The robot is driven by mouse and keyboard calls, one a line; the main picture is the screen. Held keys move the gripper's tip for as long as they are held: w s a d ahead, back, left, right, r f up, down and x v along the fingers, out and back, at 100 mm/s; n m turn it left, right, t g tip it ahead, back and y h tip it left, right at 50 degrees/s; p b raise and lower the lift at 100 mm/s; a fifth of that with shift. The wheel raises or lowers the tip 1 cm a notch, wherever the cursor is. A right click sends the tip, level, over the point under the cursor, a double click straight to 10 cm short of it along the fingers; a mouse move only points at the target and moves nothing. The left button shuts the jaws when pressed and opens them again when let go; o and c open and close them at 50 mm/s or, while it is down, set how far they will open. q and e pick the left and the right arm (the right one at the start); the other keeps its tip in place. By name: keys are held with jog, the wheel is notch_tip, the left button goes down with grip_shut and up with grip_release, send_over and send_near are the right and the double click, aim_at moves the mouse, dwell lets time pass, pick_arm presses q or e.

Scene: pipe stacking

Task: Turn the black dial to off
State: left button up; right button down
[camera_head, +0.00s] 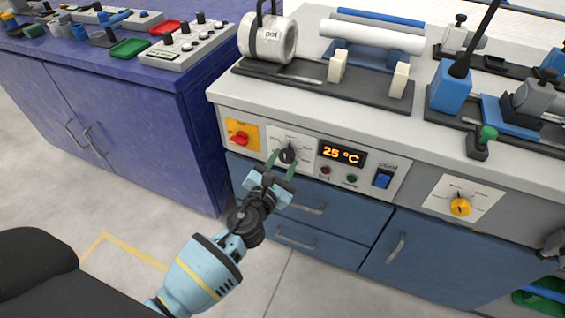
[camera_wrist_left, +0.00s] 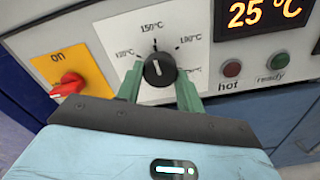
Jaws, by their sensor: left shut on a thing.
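The black dial (camera_head: 288,155) sits on a white scale plate on the front panel of the bench, left of the display. In the left wrist view the dial (camera_wrist_left: 160,69) is round, with a white line on its face. Temperature marks including 150°C ring its upper side; the marks at its lower side are partly hidden. My left gripper (camera_head: 283,165) is at the panel, its green fingers on either side of the dial. It is shut on the dial, and its fingers (camera_wrist_left: 158,88) also show in the left wrist view. My right gripper is not clearly in view.
A red switch on a yellow "on" plate (camera_head: 239,138) is left of the dial. The display (camera_head: 342,154) reads 25 °C, above two small buttons. A blue rocker switch (camera_head: 383,179) and a yellow dial (camera_head: 460,207) are farther right. Blue drawers (camera_head: 310,207) lie below.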

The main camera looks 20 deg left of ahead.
pick_arm(q)
jog(key=n, duration=0.6)
jog(key=shift+n+b, duration=0.4)
jog(key=n, duration=0.3)
jog(key=shift+d+n, duration=0.1)
jog(key=shift+n, duration=0.2)
jog(key=n, duration=0.3)
jog(key=shift+n+b, duration=0.3)
jog(key=n, duration=0.4)
jog(key=shift+n, duration=0.3)
jog(key=shift+r+n+p, duration=0.1)
jog(key=shift+n+p, duration=0.2)
jog(key=shift+n, duration=1.9)
jog(key=o, duration=1)
